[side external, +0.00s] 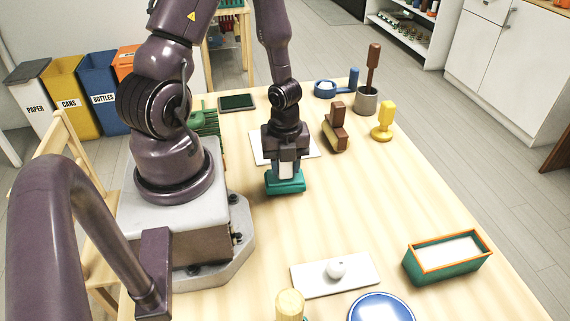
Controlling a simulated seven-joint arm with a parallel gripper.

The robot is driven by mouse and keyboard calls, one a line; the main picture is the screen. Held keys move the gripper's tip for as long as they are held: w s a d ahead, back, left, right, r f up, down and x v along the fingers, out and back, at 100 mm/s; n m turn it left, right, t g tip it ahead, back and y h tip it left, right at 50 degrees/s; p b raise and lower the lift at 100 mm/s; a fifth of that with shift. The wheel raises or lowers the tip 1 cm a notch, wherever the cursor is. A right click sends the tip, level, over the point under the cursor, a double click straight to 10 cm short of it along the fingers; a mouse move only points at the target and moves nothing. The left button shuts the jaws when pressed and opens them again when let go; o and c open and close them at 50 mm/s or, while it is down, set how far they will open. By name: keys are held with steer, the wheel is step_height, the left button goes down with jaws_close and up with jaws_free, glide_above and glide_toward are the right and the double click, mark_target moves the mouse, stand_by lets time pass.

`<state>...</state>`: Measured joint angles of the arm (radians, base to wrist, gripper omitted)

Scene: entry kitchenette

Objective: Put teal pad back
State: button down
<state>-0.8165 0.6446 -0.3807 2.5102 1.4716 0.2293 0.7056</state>
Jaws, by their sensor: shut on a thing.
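The teal pad (285,184) is a small block with a darker lower edge, near the middle of the table in the side external view. My gripper (287,172) points down from above and is shut on it. The pad is at or just above the wood; I cannot tell whether it touches. A flat white board (262,148) lies just behind the gripper, partly hidden by my arm.
Behind are a dark tablet (237,102), a green rack (207,122), a brown block piece (336,130), a yellow stamp-like piece (383,120) and a grey cup (366,102). In front are a white tray (308,281), a blue-rimmed plate (380,309) and an orange-rimmed box (447,264). The right-centre table is clear.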

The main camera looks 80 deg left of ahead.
steer(key=shift+f, duration=0.25)
steer(key=shift+f, duration=0.25)
steer(key=c, duration=0.7)
jaws_free()
steer(key=shift+c, duration=0.2)
steer(key=shift+r, duration=0.1)
